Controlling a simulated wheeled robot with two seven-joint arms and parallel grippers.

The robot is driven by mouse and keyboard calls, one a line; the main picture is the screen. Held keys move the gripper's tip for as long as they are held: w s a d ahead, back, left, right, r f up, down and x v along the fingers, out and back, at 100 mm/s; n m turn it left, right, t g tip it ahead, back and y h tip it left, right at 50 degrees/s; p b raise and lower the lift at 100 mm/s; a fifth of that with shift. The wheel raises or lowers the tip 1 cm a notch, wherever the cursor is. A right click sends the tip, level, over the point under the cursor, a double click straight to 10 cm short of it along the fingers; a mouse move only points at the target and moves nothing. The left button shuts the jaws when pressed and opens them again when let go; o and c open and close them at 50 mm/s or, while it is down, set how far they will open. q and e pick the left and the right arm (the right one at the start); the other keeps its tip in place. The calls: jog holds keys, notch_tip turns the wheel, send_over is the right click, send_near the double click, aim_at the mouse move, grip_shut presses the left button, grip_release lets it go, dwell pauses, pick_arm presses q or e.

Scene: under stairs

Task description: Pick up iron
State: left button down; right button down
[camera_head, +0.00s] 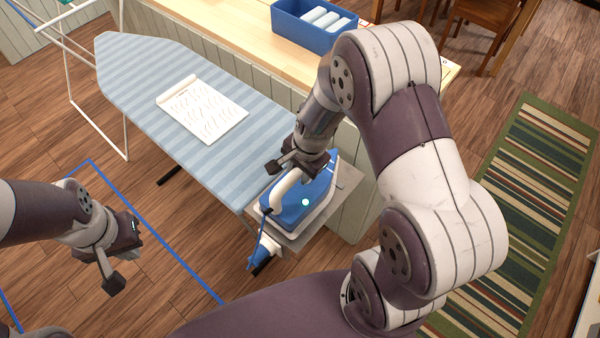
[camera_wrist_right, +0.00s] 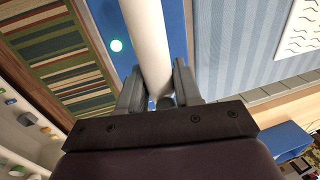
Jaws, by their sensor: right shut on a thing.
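The blue and white iron (camera_head: 312,203) sits on the metal rest at the near end of the striped ironing board (camera_head: 150,85). My right gripper (camera_head: 284,172) is at the iron's white handle. In the right wrist view, the two fingers of my right gripper (camera_wrist_right: 160,95) are closed on the white handle (camera_wrist_right: 147,40) of the iron, one on each side. The wrist hides part of the handle in the head view. My left gripper (camera_head: 124,257) hangs over the floor at the left, away from the iron, with a gap between its fingers and nothing in it.
A white patterned sheet (camera_head: 203,110) lies on the board. A blue bin (camera_head: 305,35) with white rolls stands on the wooden counter (camera_head: 215,35) behind. A white drying rack (camera_head: 70,60) stands at the left. A striped rug (camera_head: 535,190) lies at the right.

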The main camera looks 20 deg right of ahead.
jog(key=shift+w+r, duration=0.1)
jog(key=shift+r, duration=1.05)
jog(key=s+d+r+b, duration=0.1)
jog(key=s+d+r, duration=0.5)
jog(key=s, duration=0.4)
jog(key=shift+d+r+b, duration=0.25)
jog(key=shift+r+b, duration=0.05)
jog(key=shift+r, duration=0.1)
jog(key=c, duration=1.6)
grip_release()
grip_shut()
